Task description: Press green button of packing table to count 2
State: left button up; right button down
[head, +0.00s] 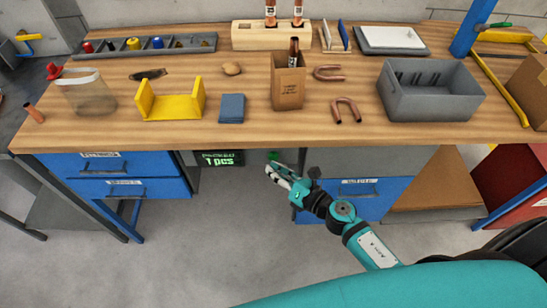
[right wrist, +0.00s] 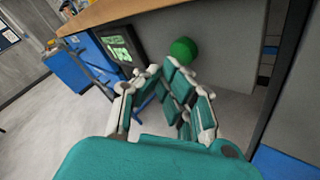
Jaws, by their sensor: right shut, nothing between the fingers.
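The green button (head: 273,155) sits under the front edge of the packing table (head: 230,143), just right of a small counter display (head: 219,158). The display shows "PACKED 1 pcs" in green. In the right wrist view the button (right wrist: 184,50) is a round green knob just beyond the fingertips, and the display (right wrist: 119,43) is to its left. My right gripper (head: 270,169) is shut and empty, its tips just below the button in the head view. I see no clear contact with the button. My left gripper is not in view.
Blue drawers (head: 115,176) flank the display on the left, and another blue drawer (head: 360,197) is at the right. The tabletop holds a cardboard box (head: 288,90), a grey bin (head: 430,105), copper bends (head: 346,107) and a yellow holder (head: 170,105). The floor below the display is clear.

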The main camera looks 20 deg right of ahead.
jog(key=shift+w+d, duration=0.2)
jog(key=shift+w, duration=0.5)
dwell(0.7)
dwell(0.4)
jog(key=shift+s+a, duration=0.25)
jog(key=shift+s, duration=0.7)
jog(key=shift+s+a+b, duration=0.1)
jog(key=shift+s+a, duration=0.15)
jog(key=shift+s, duration=0.55)
jog(key=shift+s+a+b, duration=0.15)
jog(key=shift+s+a, duration=0.05)
jog(key=shift+s, duration=0.6)
jog(key=shift+s+a+b, duration=0.1)
jog(key=shift+s+a, duration=0.15)
jog(key=shift+s, duration=0.55)
